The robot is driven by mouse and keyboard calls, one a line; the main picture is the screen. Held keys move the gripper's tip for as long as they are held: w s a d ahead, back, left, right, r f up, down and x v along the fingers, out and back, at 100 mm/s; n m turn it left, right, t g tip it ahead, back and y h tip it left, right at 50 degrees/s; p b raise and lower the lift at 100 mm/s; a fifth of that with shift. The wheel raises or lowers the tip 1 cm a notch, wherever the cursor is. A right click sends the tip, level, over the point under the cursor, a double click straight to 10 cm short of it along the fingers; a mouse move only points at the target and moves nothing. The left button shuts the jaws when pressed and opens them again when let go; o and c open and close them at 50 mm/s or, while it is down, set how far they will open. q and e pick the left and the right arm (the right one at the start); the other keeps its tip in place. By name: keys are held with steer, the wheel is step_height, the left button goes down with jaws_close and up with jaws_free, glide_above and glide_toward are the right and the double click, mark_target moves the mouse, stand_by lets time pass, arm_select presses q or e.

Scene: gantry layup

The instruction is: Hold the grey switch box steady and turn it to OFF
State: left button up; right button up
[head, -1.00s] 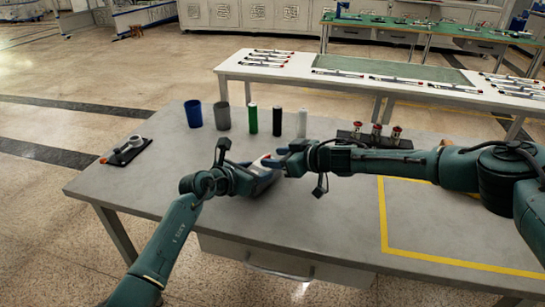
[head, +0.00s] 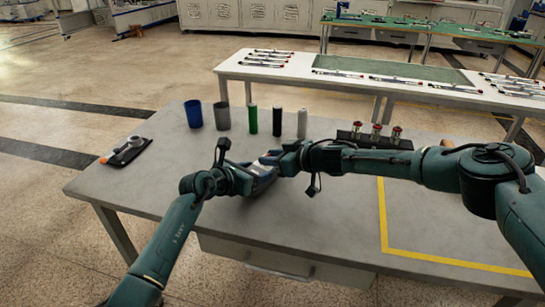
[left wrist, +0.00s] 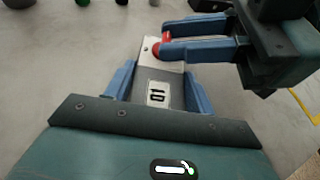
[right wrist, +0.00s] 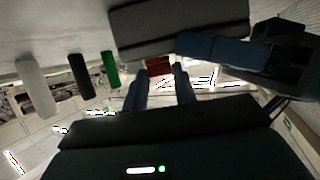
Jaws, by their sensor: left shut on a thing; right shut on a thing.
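The grey switch box (left wrist: 150,72) lies between the blue fingers of my left gripper (left wrist: 158,82), which is shut on its sides. A pale label (left wrist: 157,94) with dark marks is on its face. A red knob (left wrist: 155,49) sits at its far end. My right gripper (left wrist: 168,40) comes from the right, its blue fingers shut on the knob. In the right wrist view, the red knob (right wrist: 158,65) shows between the fingertips, beside the grey box (right wrist: 170,30). In the head view, the grippers meet over the table and largely hide the box.
The grey table (head: 330,225) is mostly clear in front. A blue cup (head: 193,114), a grey cup (head: 222,116) and several upright cylinders stand behind. A dark rack of red-topped parts (head: 375,136) stands back right. A black tray (head: 128,150) lies at left.

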steer(key=shift+c, duration=1)
steer(key=shift+w+d+n+g+y, duration=0.1)
steer(key=shift+w+n+g+y, duration=0.2)
steer(key=shift+n+g+y, duration=0.6)
steer(key=shift+n+g, duration=0.5)
steer(key=shift+d, duration=0.1)
steer(key=o, duration=1)
steer(key=shift+s, duration=0.1)
steer(key=v, duration=1.2)
